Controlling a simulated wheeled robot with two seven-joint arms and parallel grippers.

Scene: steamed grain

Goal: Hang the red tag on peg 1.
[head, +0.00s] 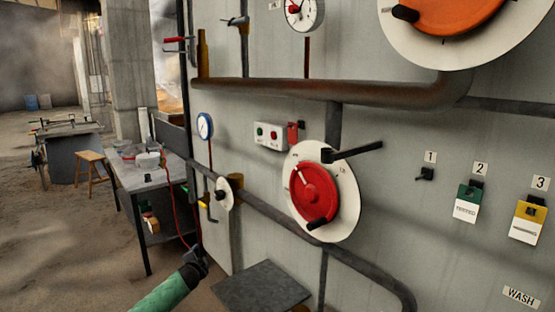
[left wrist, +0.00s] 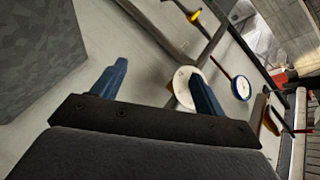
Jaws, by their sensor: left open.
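Peg 1 (head: 425,174) is a short dark peg on the grey panel under the label "1", and it carries no tag. A small red piece that looks like the red tag (head: 292,134) hangs at the right end of the small button box, beside a dark peg. My left gripper (head: 198,252) is low at the panel's left side, well below and left of both. In the left wrist view its two blue fingers (left wrist: 158,80) are spread with nothing between them. My right gripper is not in view.
A green tag (head: 467,203) and a yellow tag (head: 528,220) hang on pegs 2 and 3. A red handwheel (head: 315,193) with protruding handles and a thick pipe (head: 310,90) stick out from the panel. A workbench (head: 150,178) stands at the left.

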